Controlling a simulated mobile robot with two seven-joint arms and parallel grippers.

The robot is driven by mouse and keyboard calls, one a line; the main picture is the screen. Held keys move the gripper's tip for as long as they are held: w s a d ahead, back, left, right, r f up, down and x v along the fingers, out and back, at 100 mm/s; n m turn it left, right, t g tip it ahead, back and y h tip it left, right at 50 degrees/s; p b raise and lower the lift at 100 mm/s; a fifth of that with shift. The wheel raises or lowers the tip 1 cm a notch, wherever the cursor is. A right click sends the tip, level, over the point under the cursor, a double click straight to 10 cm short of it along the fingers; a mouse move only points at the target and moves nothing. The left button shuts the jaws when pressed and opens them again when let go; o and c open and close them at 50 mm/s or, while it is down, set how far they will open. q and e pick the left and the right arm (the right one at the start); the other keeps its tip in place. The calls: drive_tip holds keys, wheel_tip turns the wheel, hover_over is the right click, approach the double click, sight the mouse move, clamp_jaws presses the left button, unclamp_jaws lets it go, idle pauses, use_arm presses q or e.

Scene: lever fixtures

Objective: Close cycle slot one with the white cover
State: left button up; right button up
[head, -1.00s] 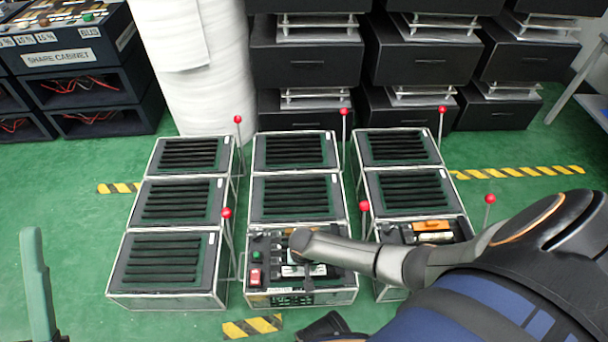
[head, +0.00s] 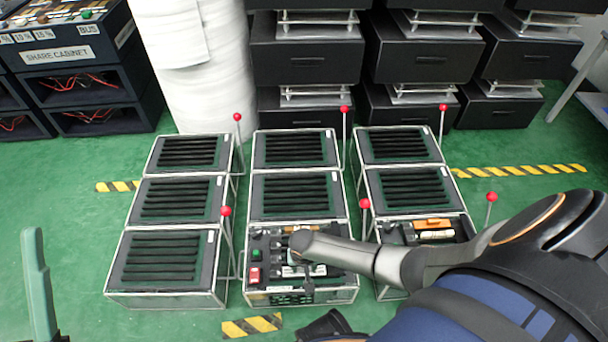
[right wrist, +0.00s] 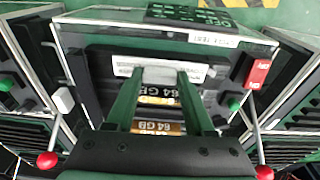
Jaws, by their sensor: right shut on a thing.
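My right gripper (right wrist: 162,74) is shut on a pale grey-white piece (right wrist: 165,77) in the right wrist view. I cannot tell whether this is the white cover. It is over the open middle front box (head: 268,298), which has a red switch (head: 254,275) and a green button (head: 257,254). These also show in the right wrist view as the red switch (right wrist: 258,73) and green button (right wrist: 235,101). My wrist hides the box's middle in the head view. One green finger of my left gripper (head: 38,280) shows at the far left.
Louvred boxes stand in three columns, such as the left front box (head: 160,270). Red-knobbed levers (head: 226,212) stand beside them. The right front box (head: 410,234) is also open, with an orange item (head: 432,224) inside. Black drawers (head: 305,55) fill the back. Green floor is clear at left.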

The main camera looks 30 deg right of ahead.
use_arm(q)
drive_tip(key=shift+f, duration=0.3)
use_arm(e)
drive_tip(key=shift+f, duration=0.4)
drive_tip(key=o, duration=1.4)
drive_tip(key=shift+c, duration=0.2)
use_arm(q)
wheel_tip(320, 180, up, 7)
drive_tip(key=y+p, duration=0.1)
drive_tip(key=p, duration=0.7)
drive_tip(key=shift+w+a+r+t, duration=0.15)
drive_tip(key=shift+w+a+t, duration=0.15)
drive_tip(key=shift+w+a, duration=0.15)
use_arm(e)
wheel_tip(320, 180, up, 12)
drive_tip(key=s, duration=0.1)
drive_tip(key=shift+s+a+r, duration=0.15)
drive_tip(key=shift+a+r, duration=0.05)
drive_tip(key=shift+a, duration=0.25)
use_arm(q)
drive_tip(key=shift+s+r, duration=0.1)
drive_tip(key=shift+r, duration=0.05)
